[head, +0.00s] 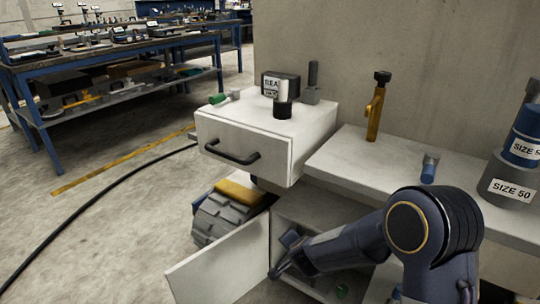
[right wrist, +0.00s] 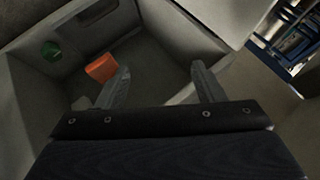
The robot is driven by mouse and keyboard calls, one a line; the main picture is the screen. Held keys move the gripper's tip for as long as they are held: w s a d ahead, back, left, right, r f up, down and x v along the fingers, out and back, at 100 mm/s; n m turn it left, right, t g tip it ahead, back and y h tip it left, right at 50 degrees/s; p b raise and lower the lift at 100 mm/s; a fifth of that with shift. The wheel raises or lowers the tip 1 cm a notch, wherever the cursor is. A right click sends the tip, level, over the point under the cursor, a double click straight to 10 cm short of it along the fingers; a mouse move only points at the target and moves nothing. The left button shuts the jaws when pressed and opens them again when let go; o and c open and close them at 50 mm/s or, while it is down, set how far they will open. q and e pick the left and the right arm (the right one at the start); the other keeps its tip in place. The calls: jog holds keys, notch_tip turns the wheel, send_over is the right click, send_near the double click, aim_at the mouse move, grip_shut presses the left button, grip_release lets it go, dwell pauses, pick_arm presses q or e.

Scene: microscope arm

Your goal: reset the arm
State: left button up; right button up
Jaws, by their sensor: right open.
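My right arm reaches into the low open cabinet (head: 305,215) under the counter. My right gripper (head: 284,256) is at the opening, close to the open cabinet door (head: 222,270). In the right wrist view my right gripper (right wrist: 160,85) is open, its two grey fingers apart with nothing between them. An orange block (right wrist: 101,68) lies in the grey compartment, just left of the left finger. My left gripper is out of view.
A pulled-out white drawer (head: 235,140) hangs above the cabinet, with a labelled dark box (head: 280,86) and small parts above it. A yellow upright tool (head: 376,108), a blue-capped piece (head: 429,168) and labelled cylinders (head: 512,180) stand on the counter. Open floor lies left.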

jog(key=s+d+r+n+y, duration=0.2)
jog(key=s+d+r+y, duration=0.15)
jog(key=s+r, duration=0.45)
jog(key=s+d+r+n+y, duration=0.2)
jog(key=s+d+r, duration=0.3)
jog(key=r, duration=0.5)
jog(key=s+d+f+n+g+h, duration=0.1)
jog(key=s+d+n+g, duration=0.1)
jog(key=s, duration=0.9)
jog(key=s+d+f+n+g+h, duration=0.1)
jog(key=s+d, duration=0.2)
jog(key=s, duration=0.7)
notch_tip(320, 180, up, 38)
jog(key=p, duration=3.9)
jog(key=shift+s+f+n+g, duration=0.15)
jog(key=shift+s+n+g, duration=0.15)
jog(key=shift+h, duration=0.25)
